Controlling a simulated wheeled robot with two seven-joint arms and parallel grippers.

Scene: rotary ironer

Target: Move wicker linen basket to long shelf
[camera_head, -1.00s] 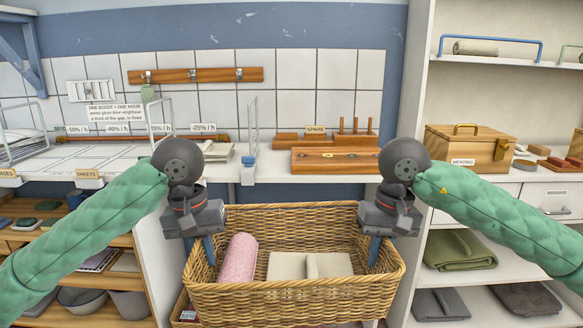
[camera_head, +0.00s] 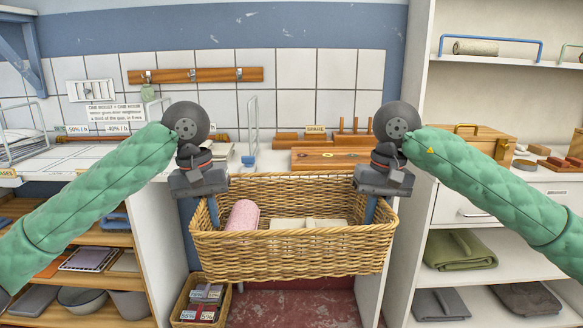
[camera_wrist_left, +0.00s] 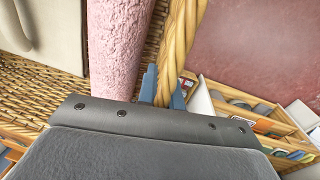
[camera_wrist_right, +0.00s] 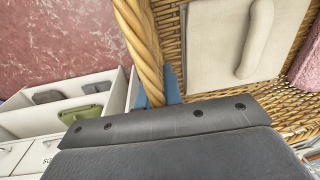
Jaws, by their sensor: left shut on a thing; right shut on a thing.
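The wicker linen basket (camera_head: 290,252) hangs between my two arms, lifted clear of the red floor. It holds a rolled pink towel (camera_head: 243,214) and folded cream linens (camera_head: 306,223). My left gripper (camera_head: 212,208) is shut on its left rim, which also shows between blue fingers in the left wrist view (camera_wrist_left: 163,88). My right gripper (camera_head: 369,208) is shut on its right rim, also seen in the right wrist view (camera_wrist_right: 158,88). The basket looks roughly level. Which surface is the long shelf is not clear; a long white shelf (camera_head: 105,163) runs along the wall at the left.
A small crate (camera_head: 202,300) with labelled packs stands low at the left. Wooden shelves with bowls are at the left; a white shelf unit (camera_head: 418,100) with a mending box (camera_head: 470,146) is at the right.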

